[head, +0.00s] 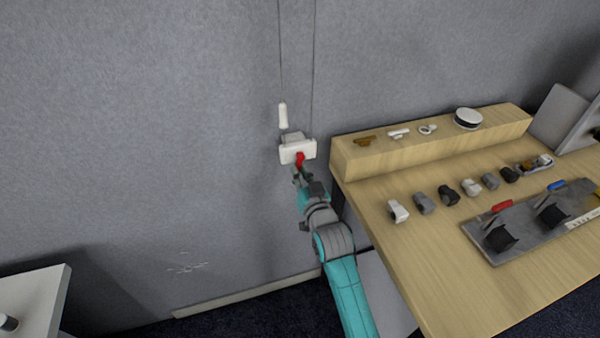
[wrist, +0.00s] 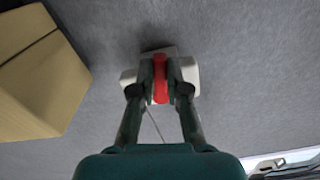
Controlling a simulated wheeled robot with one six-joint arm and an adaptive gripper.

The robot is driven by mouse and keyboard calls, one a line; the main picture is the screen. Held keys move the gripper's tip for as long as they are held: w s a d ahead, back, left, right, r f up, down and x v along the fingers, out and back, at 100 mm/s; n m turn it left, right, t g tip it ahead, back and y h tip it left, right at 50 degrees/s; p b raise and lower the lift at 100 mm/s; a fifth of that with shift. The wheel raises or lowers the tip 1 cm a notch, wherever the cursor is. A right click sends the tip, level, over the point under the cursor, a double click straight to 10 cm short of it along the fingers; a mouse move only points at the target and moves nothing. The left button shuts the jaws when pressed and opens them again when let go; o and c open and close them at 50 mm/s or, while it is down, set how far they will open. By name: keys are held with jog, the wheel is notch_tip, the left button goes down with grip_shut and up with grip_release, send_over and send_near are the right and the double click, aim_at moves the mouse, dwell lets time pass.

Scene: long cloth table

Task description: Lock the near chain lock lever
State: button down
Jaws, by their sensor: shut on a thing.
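The chain lock is a white box (head: 298,150) on the grey wall, with a red lever (head: 300,158) on its front. My gripper (head: 300,172) reaches up to the box from below and is shut on the red lever. In the wrist view the red lever (wrist: 160,78) stands between the two fingers of my gripper (wrist: 160,82), and the white box (wrist: 190,75) shows behind them. Two thin lines run up the wall from the box, and a white pull (head: 283,115) hangs just above it at the left. My fingers partly hide the lever.
A wooden table (head: 400,260) stands to the right, with a raised wooden ledge (head: 430,145) holding small items. Several small fittings and a grey board (head: 530,228) with red and blue levers lie on it. A white surface (head: 35,300) is at the lower left. The wall left of the lock is clear.

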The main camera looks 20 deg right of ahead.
jog(key=shift+d+n, duration=0.25)
jog(key=shift+n, duration=0.4)
jog(key=shift+d+n, duration=0.2)
jog(key=shift+n, duration=0.45)
jog(key=c, duration=1.2)
grip_release()
jog(key=shift+o, duration=0.2)
jog(key=s, duration=1.2)
jog(key=shift+f, duration=0.1)
